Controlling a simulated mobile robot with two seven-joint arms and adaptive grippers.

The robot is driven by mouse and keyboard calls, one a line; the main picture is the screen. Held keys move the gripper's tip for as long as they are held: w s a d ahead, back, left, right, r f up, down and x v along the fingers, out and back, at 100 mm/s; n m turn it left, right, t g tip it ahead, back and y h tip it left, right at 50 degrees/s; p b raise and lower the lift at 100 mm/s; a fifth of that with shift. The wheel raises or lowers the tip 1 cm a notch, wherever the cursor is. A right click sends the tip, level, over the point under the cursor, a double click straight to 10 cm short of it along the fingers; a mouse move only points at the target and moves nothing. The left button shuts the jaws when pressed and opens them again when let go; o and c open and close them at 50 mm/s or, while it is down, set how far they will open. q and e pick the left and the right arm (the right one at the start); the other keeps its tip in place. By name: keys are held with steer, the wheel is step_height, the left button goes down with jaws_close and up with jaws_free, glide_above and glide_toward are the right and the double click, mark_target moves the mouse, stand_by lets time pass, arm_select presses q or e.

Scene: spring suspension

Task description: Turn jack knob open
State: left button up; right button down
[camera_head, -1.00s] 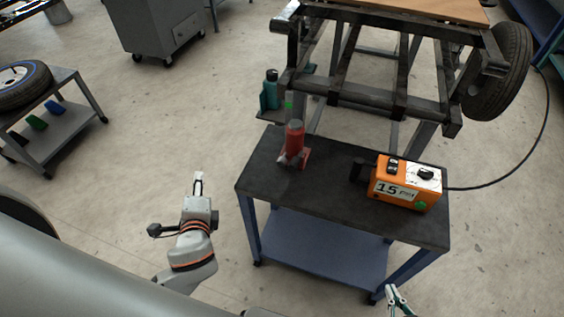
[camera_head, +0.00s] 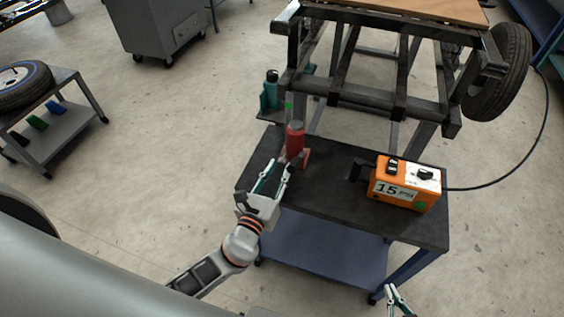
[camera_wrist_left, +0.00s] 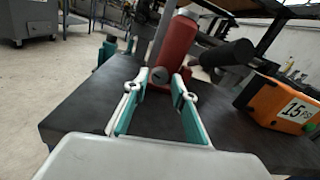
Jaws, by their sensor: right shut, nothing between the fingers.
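A red bottle jack (camera_head: 295,137) stands on the dark top of a cart (camera_head: 345,205); it also shows in the left wrist view (camera_wrist_left: 176,45). A small round grey knob (camera_wrist_left: 158,75) sits low on the jack's near side. My left gripper (camera_head: 276,168) is open at the jack's near side. In the left wrist view its fingertips (camera_wrist_left: 159,88) are spread to either side of the knob. I cannot tell whether they touch it. My right gripper (camera_head: 394,292) is shut and empty at the bottom edge of the head view, apart from the jack.
An orange box marked 15 PSI (camera_head: 408,184) sits to the right on the cart, with a black cable running right. A metal frame (camera_head: 372,100) with a wheel (camera_head: 498,70) stands behind. A teal bottle (camera_head: 271,88) is behind left.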

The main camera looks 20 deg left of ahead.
mark_target(281, 165)
arm_select(q)
steer(key=shift+w+d, duration=0.1)
steer(key=shift+w, duration=1.45)
steer(key=shift+c, duration=0.4)
